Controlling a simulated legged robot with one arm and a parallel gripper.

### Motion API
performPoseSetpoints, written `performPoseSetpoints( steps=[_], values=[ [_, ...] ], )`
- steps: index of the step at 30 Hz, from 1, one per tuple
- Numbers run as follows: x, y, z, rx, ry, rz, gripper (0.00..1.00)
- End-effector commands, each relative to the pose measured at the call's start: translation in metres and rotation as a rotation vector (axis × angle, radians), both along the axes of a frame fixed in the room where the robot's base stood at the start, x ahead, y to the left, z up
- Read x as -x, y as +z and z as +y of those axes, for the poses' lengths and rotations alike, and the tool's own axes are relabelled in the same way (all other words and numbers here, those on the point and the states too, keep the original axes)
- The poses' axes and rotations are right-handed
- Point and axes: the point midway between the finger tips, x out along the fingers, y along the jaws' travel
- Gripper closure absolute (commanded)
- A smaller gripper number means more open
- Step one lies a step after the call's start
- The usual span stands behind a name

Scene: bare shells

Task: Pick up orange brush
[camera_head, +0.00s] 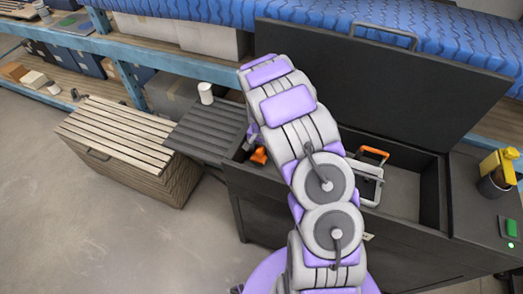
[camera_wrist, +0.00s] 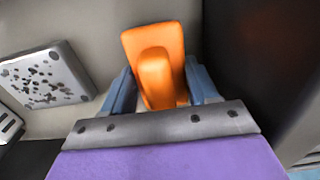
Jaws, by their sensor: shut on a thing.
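The orange brush (camera_wrist: 158,45) fills the middle of the wrist view, between the two blue-grey fingers of my gripper (camera_wrist: 160,88). The fingers are shut on it, one on each side. In the head view, the orange brush (camera_head: 259,156) shows as a small patch at the left end of the open black chest. My gripper (camera_head: 252,143) is there too, mostly hidden behind my arm. I cannot tell whether the brush touches the surface behind it.
The chest (camera_head: 432,190) has a raised lid (camera_head: 375,85) and holds a frame with an orange handle (camera_head: 375,152). A yellow item (camera_head: 497,164) is at right. A spotted grey plate (camera_wrist: 45,78) lies left of the brush.

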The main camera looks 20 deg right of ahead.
Motion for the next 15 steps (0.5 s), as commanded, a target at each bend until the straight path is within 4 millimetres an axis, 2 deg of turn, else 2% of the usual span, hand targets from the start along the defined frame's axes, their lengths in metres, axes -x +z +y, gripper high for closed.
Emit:
performPoseSetpoints(
  steps=[8, 15],
  values=[
    [-0.001, 0.026, 0.000, 0.001, -0.001, -0.004, 0.74],
    [-0.002, 0.078, 0.000, 0.001, 0.000, -0.006, 0.74]
  ],
)
